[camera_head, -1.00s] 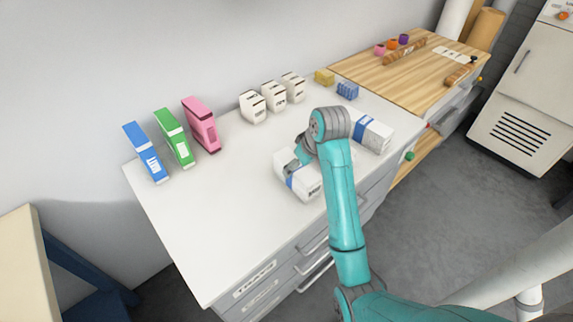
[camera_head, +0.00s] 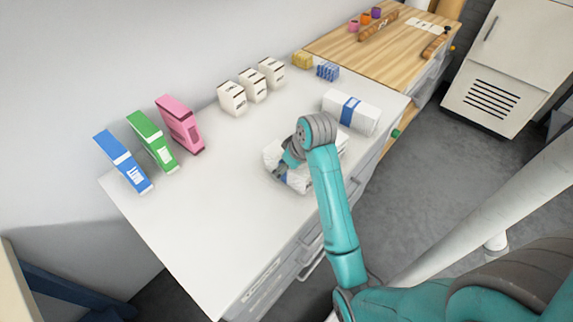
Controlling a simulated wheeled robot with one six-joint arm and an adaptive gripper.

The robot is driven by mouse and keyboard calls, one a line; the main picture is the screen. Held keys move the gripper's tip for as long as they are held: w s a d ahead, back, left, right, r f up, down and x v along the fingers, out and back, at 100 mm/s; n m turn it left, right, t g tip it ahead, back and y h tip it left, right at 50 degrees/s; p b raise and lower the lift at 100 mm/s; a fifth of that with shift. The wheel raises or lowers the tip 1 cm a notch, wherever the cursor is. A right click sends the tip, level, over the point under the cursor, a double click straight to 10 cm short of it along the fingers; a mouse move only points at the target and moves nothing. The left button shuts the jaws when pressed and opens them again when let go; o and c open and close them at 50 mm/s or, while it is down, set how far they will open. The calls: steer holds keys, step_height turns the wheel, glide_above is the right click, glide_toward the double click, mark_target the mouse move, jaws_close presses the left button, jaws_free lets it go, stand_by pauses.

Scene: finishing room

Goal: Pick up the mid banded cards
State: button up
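A white pack of banded cards (camera_head: 271,153) with a blue band lies on the white counter under my gripper, partly hidden by the gripper and arm. A white edge (camera_head: 343,143) shows to the right of my wrist; I cannot tell whether it belongs to this pack or to another. A second white pack with a blue band (camera_head: 366,119) lies farther back right, apart from the gripper. My gripper (camera_head: 282,172) points down at the near pack, its fingers at the pack's left part. The fingertips are too small and hidden to show whether they grip it.
Blue (camera_head: 124,162), green (camera_head: 152,142) and pink (camera_head: 180,125) boxes stand at the back left of the counter (camera_head: 200,220). Three white boxes (camera_head: 253,86) stand along the wall. Small yellow (camera_head: 302,60) and blue (camera_head: 327,72) items sit near the wooden bench (camera_head: 340,42). The counter's front left is clear.

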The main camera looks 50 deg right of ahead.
steer(key=c, duration=1.4)
steer(key=shift+o, duration=0.2)
steer(key=shift+r, duration=0.1)
